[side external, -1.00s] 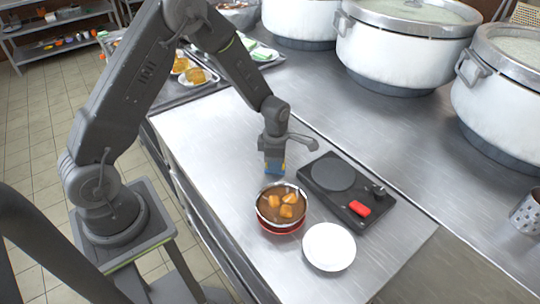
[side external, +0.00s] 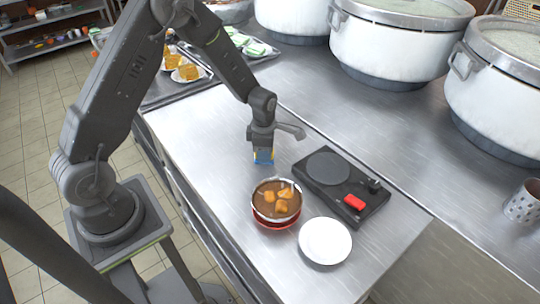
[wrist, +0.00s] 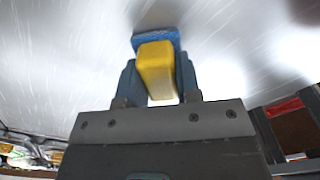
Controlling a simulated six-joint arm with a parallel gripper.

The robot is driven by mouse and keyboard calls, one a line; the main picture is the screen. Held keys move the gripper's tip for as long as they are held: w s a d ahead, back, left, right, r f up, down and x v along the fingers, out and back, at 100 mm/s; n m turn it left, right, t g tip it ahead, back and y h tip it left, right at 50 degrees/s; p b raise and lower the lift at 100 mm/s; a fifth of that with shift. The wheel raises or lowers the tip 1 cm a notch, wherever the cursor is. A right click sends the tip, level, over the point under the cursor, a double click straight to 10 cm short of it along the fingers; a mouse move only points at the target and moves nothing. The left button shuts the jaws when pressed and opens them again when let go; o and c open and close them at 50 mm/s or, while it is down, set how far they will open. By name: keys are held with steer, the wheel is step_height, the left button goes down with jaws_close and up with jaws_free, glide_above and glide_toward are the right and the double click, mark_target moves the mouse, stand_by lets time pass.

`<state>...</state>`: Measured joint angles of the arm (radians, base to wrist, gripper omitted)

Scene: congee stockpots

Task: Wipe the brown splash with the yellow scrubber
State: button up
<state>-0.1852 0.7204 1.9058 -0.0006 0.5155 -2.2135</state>
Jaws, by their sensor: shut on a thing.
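The yellow scrubber (wrist: 155,66) has a blue pad at its far end. My gripper (wrist: 158,82) is shut on it, with a finger on either side. In the side view my gripper (side external: 263,150) points down at the steel counter (side external: 205,130), behind the bowl of stew. A little blue and yellow of the scrubber (side external: 264,157) shows at its tip, at or just above the counter; I cannot tell if it touches. I see no brown splash in either view now; it may be hidden under the scrubber or gripper.
A bowl of brown stew (side external: 276,213) stands in front of my gripper. A black hob (side external: 342,187) with a red part is to the right, and a white plate (side external: 325,241) in front. Large stockpots (side external: 397,48) line the back. The counter left of the gripper is clear.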

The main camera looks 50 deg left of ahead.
mark_target(280, 170)
steer(key=shift+a, duration=1.95)
steer(key=shift+w+a, duration=0.15)
steer(key=shift+w, duration=0.1)
steer(key=shift+w+d, duration=0.2)
steer(key=shift+d, duration=5)
steer(key=shift+a, duration=5.2)
step_height(280, 170, up, 8)
steer(key=shift+r, duration=0.1)
